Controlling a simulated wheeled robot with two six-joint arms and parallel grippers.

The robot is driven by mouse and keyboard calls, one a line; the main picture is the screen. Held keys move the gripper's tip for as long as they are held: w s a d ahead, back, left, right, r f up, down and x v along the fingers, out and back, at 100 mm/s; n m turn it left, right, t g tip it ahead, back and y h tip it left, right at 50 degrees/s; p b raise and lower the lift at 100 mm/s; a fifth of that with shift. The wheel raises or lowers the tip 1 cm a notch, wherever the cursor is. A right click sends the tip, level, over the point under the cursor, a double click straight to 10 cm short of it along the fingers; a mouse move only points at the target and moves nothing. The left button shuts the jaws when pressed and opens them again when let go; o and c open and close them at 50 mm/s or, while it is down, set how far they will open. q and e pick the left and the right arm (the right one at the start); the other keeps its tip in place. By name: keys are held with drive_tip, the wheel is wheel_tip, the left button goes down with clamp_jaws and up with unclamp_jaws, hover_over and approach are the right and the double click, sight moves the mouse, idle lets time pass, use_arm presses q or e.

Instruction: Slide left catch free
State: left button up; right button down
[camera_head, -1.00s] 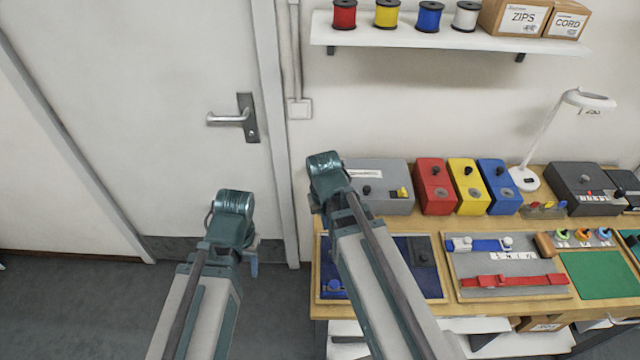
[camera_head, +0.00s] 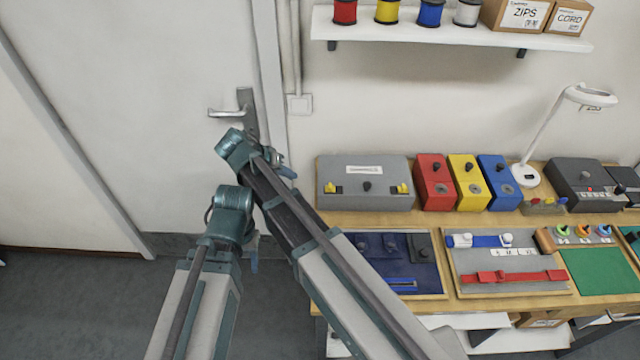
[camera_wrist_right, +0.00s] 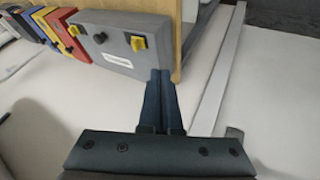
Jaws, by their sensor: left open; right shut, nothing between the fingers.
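A grey case (camera_head: 385,168) with a white label and a dark central knob stands on the bench's back left. It has a yellow left catch (camera_head: 331,187) and a yellow right catch (camera_head: 403,188). In the right wrist view the left catch (camera_wrist_right: 138,43) is the one further from the red box. My right gripper (camera_head: 284,168) is shut and empty, in the air left of the case and apart from it. Its closed fingers (camera_wrist_right: 161,98) show below the case in the right wrist view. My left gripper (camera_head: 253,260) is open, lower and further left, near the door; its fingertips are partly hidden.
Red (camera_head: 436,183), yellow (camera_head: 468,182) and blue (camera_head: 499,183) boxes stand right of the case. A dark blue board (camera_head: 435,282) lies in front, partly behind my right arm. A shelf (camera_head: 450,33) hangs above; a lamp (camera_head: 527,174) stands further right.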

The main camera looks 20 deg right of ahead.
sight(331, 185)
drive_tip(key=b+x, duration=0.2)
drive_tip(key=x, duration=0.1)
drive_tip(key=s+d+b+x, duration=0.1)
drive_tip(key=b+x, duration=0.2)
drive_tip(key=x, duration=0.1)
drive_tip(key=d+r+b+x, duration=0.1)
drive_tip(key=b+x, duration=0.2)
drive_tip(key=x, duration=0.1)
drive_tip(key=shift+s+d+f, duration=0.1)
drive_tip(key=shift+d, duration=0.55)
drive_tip(key=shift+s+d, duration=0.1)
drive_tip(key=shift+s+d, duration=0.2)
drive_tip(key=shift+d, duration=0.4)
drive_tip(key=shift+s+d, duration=0.2)
drive_tip(key=shift+d, duration=0.4)
drive_tip(key=shift+w, duration=0.1)
